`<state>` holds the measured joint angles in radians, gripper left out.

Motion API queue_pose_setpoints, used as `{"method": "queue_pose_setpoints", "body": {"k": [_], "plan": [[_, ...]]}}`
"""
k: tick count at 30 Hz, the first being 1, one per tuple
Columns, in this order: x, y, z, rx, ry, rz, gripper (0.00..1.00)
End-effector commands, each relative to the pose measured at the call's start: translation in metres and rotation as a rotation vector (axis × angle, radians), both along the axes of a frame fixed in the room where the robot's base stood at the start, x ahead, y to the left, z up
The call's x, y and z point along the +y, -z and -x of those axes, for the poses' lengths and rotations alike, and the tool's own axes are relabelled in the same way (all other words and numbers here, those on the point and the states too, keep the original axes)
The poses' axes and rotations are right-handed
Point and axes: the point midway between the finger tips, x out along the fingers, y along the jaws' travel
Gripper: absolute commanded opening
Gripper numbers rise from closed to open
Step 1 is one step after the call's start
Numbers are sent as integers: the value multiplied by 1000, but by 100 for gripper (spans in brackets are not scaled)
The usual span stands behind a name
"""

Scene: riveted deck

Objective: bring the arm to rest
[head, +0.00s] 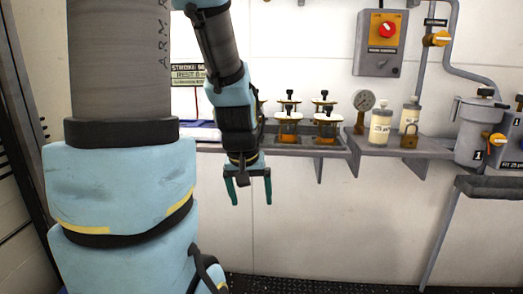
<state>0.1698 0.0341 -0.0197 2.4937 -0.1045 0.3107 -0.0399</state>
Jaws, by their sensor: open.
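My gripper (249,190) hangs at the end of my arm, left of the picture's middle, with its two dark teal fingers pointing down. The fingers are apart and nothing shows between them. It hangs just below the level of the wall shelf, against the pale wall as seen from here. My arm's large blue and grey links fill the left side and hide part of the wall and shelf behind them.
A control box with a red knob (386,29) hangs above. A grey canister (475,133) stands right. The wall below the shelf is clear.

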Motion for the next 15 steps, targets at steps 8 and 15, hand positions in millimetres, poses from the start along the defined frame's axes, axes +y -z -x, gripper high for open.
{"method": "queue_pose_setpoints", "body": {"k": [8, 15], "plan": [[43, 12, 52, 157, 41, -84, 91], [42, -27, 51, 154, 41, -83, 91]]}}
